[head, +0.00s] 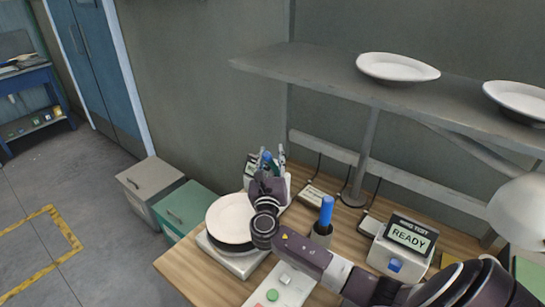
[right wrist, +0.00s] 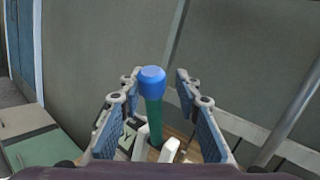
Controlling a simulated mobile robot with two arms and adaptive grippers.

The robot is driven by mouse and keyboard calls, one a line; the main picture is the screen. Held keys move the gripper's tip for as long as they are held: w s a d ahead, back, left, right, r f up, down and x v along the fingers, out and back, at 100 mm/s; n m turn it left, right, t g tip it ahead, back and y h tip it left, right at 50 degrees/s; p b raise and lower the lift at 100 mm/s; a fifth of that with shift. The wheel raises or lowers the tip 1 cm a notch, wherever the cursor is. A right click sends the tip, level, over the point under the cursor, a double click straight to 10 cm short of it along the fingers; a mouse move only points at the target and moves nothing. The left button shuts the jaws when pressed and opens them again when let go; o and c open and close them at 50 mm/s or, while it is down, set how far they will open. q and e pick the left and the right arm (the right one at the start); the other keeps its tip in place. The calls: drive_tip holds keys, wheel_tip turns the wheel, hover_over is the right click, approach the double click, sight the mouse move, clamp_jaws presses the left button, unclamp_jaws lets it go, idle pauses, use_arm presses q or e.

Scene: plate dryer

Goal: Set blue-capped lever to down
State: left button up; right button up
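The blue-capped lever has a blue cap (right wrist: 152,78) on a green shaft (right wrist: 154,115). It stands roughly upright in the right wrist view, rising between white parts at its base. In the head view the cap (head: 267,157) shows small between my right gripper's fingers. My right gripper (head: 271,160) is open. In the right wrist view its two blue-padded fingers (right wrist: 157,110) stand on either side of the lever, with a gap on both sides. The lever's base is mostly hidden by the gripper in the head view. My left gripper is not in view.
White plates (head: 228,218) sit on a pale device left of my right arm. A blue cylinder (head: 326,210) stands in a dark holder right of the gripper. A box reading READY (head: 410,235) is farther right. A shelf (head: 320,78) with plates hangs above the wooden bench (head: 190,270).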

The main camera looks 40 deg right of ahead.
drive_tip(key=shift+f, duration=0.2)
drive_tip(key=shift+s+a+f, duration=0.1)
drive_tip(key=shift+s, duration=0.05)
drive_tip(key=shift+s+a+f, duration=0.15)
drive_tip(key=shift+s+a, duration=0.1)
drive_tip(key=v, duration=1.1)
drive_tip(key=shift+r, duration=0.25)
drive_tip(key=shift+s+r, duration=0.1)
drive_tip(key=shift+a, duration=0.1)
